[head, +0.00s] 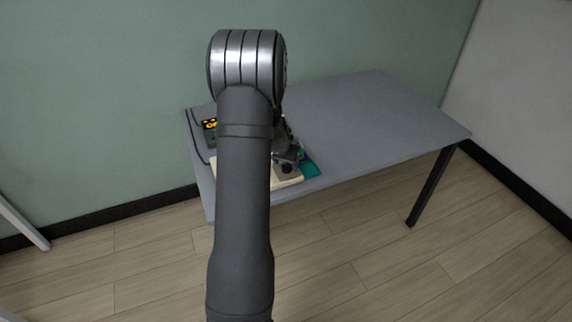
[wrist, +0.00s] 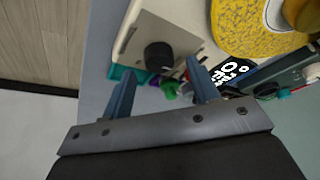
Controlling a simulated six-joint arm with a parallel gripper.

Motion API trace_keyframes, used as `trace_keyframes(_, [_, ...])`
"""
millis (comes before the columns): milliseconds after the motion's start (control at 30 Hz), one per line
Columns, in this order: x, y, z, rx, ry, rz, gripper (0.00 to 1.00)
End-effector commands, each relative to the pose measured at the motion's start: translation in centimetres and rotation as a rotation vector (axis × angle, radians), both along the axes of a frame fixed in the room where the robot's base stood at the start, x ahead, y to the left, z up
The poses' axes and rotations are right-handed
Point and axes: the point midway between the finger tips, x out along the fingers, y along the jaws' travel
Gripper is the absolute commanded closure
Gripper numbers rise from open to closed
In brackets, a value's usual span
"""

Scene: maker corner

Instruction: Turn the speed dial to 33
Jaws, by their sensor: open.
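The speed dial, a black round knob (wrist: 158,56), stands on a grey plate (wrist: 180,34) on a cream base. In the head view the dark knob (head: 287,168) shows just right of my arm. My gripper (wrist: 160,65) is open, with one blue-grey finger on each side of the knob in the wrist view. The knob appears at or just beyond the fingertips; contact and height gap cannot be told. A dark display (wrist: 229,72) shows pale characters I cannot read with certainty; in the head view the display (head: 210,124) glows orange, partly hidden by my arm.
A large yellow disc (wrist: 245,30) lies beside the dial plate. Small green and purple pieces (wrist: 170,89) and a teal item (head: 311,170) lie close to the base. The right part of the grey table (head: 375,115) is clear.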

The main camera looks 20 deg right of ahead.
Motion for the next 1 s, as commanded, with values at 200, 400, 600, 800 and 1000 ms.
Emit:
trace_keyframes(200, [0.5,-0.5,-1.6,0.000,0.000,-0.001,0.45])
trace_keyframes(400, [0.5,-0.5,-1.8,0.000,-0.001,-0.001,0.45])
trace_keyframes(600, [0.6,-0.5,-1.8,0.000,0.000,-0.001,0.59])
trace_keyframes(800, [0.6,-0.5,-1.8,0.000,0.000,-0.001,0.89])
trace_keyframes(1000, [0.6,-0.5,-1.8,0.000,0.000,-0.012,0.89])
